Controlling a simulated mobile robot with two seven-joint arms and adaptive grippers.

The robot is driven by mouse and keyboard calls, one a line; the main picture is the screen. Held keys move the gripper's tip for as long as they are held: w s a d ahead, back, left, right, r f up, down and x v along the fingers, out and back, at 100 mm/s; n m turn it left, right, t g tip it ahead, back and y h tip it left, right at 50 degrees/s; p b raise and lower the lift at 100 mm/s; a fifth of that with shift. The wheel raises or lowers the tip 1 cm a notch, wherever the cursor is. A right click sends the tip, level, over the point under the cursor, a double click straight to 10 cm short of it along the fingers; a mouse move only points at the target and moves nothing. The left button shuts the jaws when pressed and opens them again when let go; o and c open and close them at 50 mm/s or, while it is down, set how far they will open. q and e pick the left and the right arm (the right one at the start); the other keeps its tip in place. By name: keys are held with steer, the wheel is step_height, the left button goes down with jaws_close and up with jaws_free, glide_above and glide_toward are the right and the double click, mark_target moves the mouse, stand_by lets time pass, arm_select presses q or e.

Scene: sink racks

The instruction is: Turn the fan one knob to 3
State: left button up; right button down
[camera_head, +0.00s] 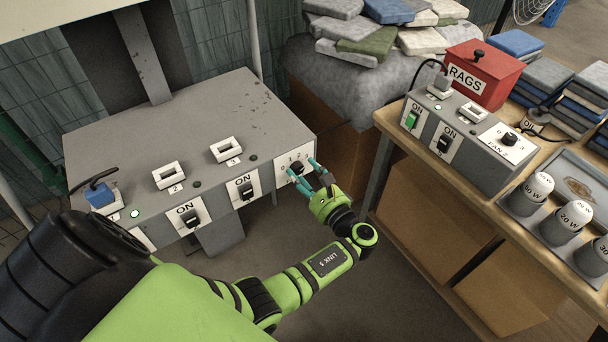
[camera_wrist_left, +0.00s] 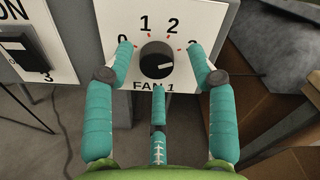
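The fan one knob (camera_wrist_left: 157,60) is a round black dial on a white plate (camera_wrist_left: 95,18) marked 0, 1, 2, 3 and FAN 1. A white mark on the knob points to the right, toward the side of the 3. The 3 is partly hidden by a finger. In the head view the knob (camera_head: 296,167) sits at the right end of the grey box's front. My left gripper (camera_wrist_left: 160,50) has teal fingers spread around the knob, with gaps between fingertips and knob. It also shows in the head view (camera_head: 302,172). My right gripper is out of view.
The grey box (camera_head: 130,125) also bears several ON switches. A wooden table (camera_head: 385,125) at the right holds a second switch box with a FAN 2 knob (camera_head: 509,139), a red RAGS box (camera_head: 482,75) and bulbs. Cardboard boxes (camera_head: 430,210) stand beneath the table.

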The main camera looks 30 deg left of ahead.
arm_select(q)
steer(key=shift+s, duration=0.1)
steer(key=v, duration=0.7)
steer(key=shift+d, duration=0.25)
steer(key=s+a+f+m+g+h, duration=0.1)
steer(key=s+f+h, duration=0.2)
steer(key=f, duration=0.5)
steer(key=s+f+h, duration=0.2)
steer(key=f, duration=0.7)
steer(key=s+f+n+g+h, duration=0.3)
steer(key=s+f+h, duration=0.3)
steer(key=s+f, duration=0.75)
steer(key=s+d+f+n+g+h, duration=0.1)
steer(key=s+f+n, duration=0.3)
steer(key=s, duration=0.6)
steer(key=s+f+n+g+h+p, duration=0.1)
steer(key=s+f+n+h, duration=0.3)
steer(key=s+n, duration=0.3)
steer(key=s+f, duration=0.1)
steer(key=s, duration=0.2)
steer(key=shift+d+h, duration=0.3)
steer(key=shift+d, duration=0.1)
steer(key=shift+s+f, duration=0.1)
